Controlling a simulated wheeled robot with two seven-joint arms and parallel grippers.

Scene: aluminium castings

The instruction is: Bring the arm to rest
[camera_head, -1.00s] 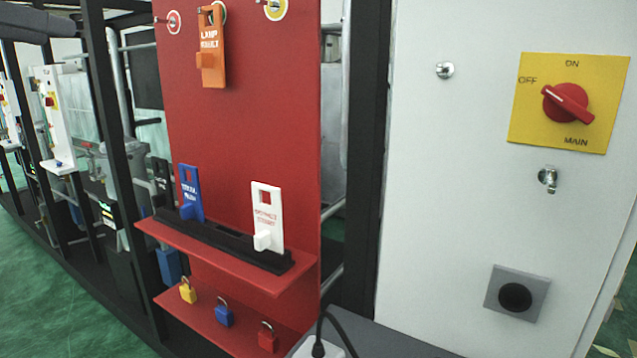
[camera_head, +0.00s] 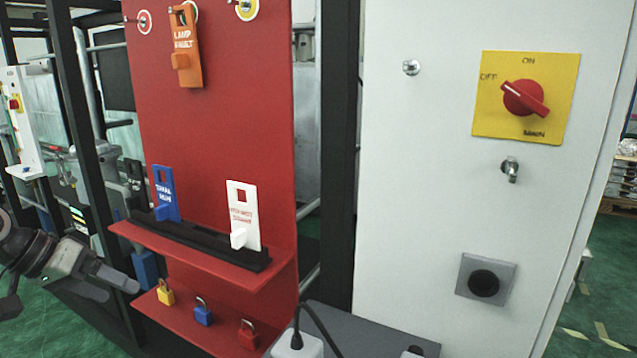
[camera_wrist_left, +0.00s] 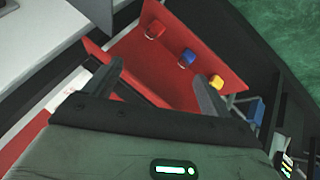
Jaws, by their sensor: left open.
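My left gripper (camera_head: 122,288) comes in low at the left edge in the head view, beside the red board's lower shelf. In the left wrist view the gripper (camera_wrist_left: 160,75) shows two dark fingers spread apart with nothing between them. The wrist camera looks down past them at the red shelf (camera_wrist_left: 140,52) with a red padlock (camera_wrist_left: 155,30), a blue padlock (camera_wrist_left: 187,57) and a yellow padlock (camera_wrist_left: 216,82). I cannot tell from these views how close the fingers are to the shelf. My right gripper is not in view.
The red board (camera_head: 215,110) carries an orange tag (camera_head: 186,60); its upper shelf holds a blue tag (camera_head: 165,195) and a white tag (camera_head: 243,215). A grey cabinet (camera_head: 420,150) with a red rotary switch (camera_head: 524,98) stands right. Black frame posts (camera_head: 88,120) stand behind my gripper.

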